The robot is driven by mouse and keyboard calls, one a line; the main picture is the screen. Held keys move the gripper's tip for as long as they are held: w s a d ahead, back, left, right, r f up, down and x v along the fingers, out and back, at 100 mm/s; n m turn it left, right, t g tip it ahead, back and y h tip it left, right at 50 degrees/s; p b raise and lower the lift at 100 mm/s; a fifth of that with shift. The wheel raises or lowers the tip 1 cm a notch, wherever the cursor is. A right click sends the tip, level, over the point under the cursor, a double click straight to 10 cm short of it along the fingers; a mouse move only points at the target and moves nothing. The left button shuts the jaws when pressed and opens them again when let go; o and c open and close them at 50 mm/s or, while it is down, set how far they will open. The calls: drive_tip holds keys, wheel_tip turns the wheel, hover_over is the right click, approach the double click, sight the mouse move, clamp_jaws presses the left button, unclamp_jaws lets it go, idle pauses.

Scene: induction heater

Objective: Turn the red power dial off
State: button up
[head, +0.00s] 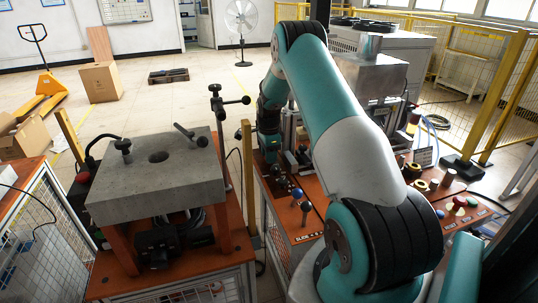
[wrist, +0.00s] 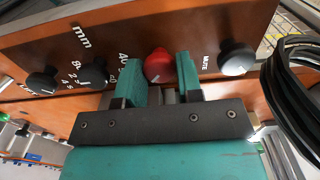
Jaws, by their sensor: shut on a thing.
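The red power dial (wrist: 158,66) shows in the wrist view on an orange-brown panel, near the top middle. My gripper (wrist: 160,78) has its two teal fingers on either side of the dial and is shut on it. The fingers hide the dial's lower part, and its pointer mark cannot be made out. In the head view my gripper (head: 270,157) is at the left end of the orange control bench, and the red dial cannot be made out there.
Black knobs (wrist: 93,71) sit left of the red dial, and another black knob (wrist: 236,57) sits to its right. Coiled black cables (wrist: 294,85) hang at the right. In the head view a grey slab table (head: 160,190) stands left of my arm, with a yellow post (head: 249,175) between.

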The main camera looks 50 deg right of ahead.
drive_tip(key=n+b, duration=0.1)
drive_tip(key=n, duration=0.4)
drive_tip(key=shift+b, duration=0.35)
drive_tip(key=n+b, duration=0.1)
drive_tip(key=n, duration=0.3)
drive_tip(key=shift+n, duration=0.4)
drive_tip(key=shift+r, duration=0.1)
drive_tip(key=o, duration=0.9)
wheel_tip(320, 180, up, 12)
drive_tip(key=shift+f+b, duration=0.1)
drive_tip(key=shift+b, duration=1.1)
